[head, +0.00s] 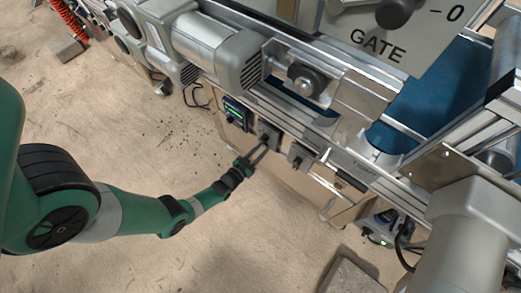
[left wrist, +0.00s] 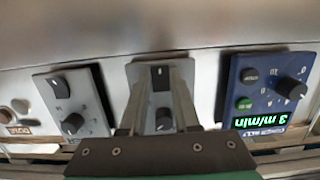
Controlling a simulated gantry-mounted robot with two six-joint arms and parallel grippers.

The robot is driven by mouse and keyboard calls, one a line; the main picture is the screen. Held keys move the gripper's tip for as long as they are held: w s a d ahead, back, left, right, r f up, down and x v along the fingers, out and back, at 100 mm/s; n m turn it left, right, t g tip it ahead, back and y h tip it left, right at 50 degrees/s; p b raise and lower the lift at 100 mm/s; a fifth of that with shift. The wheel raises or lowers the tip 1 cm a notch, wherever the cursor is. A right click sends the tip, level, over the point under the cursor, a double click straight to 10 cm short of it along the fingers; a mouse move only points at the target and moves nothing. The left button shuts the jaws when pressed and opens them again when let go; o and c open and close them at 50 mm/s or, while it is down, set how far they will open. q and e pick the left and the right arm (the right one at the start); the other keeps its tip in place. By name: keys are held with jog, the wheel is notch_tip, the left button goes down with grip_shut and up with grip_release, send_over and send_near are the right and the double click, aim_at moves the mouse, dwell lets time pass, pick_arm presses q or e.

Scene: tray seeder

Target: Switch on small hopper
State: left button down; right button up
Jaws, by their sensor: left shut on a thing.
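My left gripper (head: 259,156) reaches from the left to the row of control boxes on the machine's side. In the left wrist view its two fingers (left wrist: 160,88) close in on the black switch (left wrist: 160,74) at the top of the middle grey control box (left wrist: 143,72). The gripper is shut on this switch; the fingers partly hide it. A black knob (left wrist: 163,118) sits between the fingers, lower in that view. The middle box also shows in the head view (head: 268,134). No label naming the small hopper is readable. My right gripper is not in view.
A blue box (left wrist: 262,88) with a green "3 m/min" display stands on one side of the middle box. Another grey box (left wrist: 70,100) with a switch and knob is on the other. A metal handle (head: 330,212) sticks out below. The floor (head: 150,130) is mostly clear.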

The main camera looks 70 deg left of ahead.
pick_arm(q)
jog(key=c, duration=0.6)
grip_release()
jog(key=shift+c, duration=0.2)
jog(key=p+v, duration=0.3)
jog(key=v, duration=0.8)
jog(key=shift+s+d+p, duration=0.2)
jog(key=shift+s+p, duration=0.1)
jog(key=shift+p, duration=0.1)
jog(key=shift+r, duration=0.1)
